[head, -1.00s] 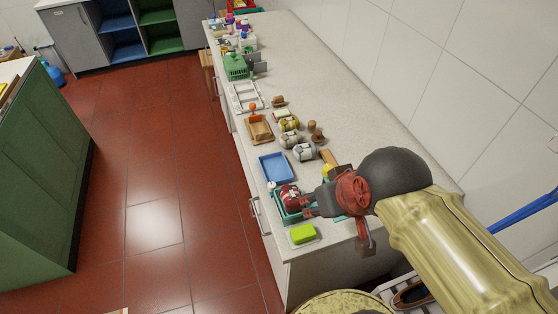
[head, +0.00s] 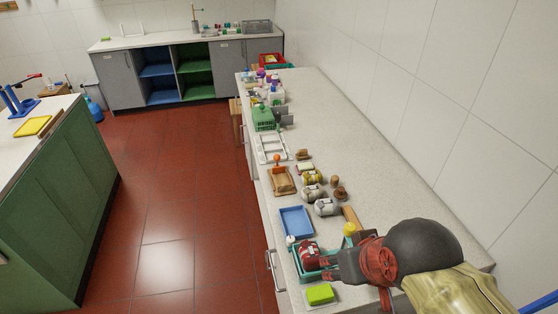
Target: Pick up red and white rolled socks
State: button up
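The red and white rolled socks (head: 308,255) sit in a teal tray (head: 313,278) near the close end of the long counter, in the head view. My gripper (head: 326,262) comes in from the right, low over the tray, with its red fingertips right beside the socks. The fingers partly overlap the socks' right side. I cannot tell whether they touch or grip them, nor how far apart the fingers are.
A bright green block (head: 320,294) lies just in front of the tray. A blue tray (head: 296,221) lies just behind it. Pale rolled items (head: 326,207), a wooden tray (head: 283,181) and a white rack (head: 271,148) stand farther back. The counter's right side is mostly clear.

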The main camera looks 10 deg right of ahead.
aim_at(309, 252)
jog(key=k+j, duration=0.35)
jog(key=j, duration=0.15)
jog(key=k+j, duration=0.4)
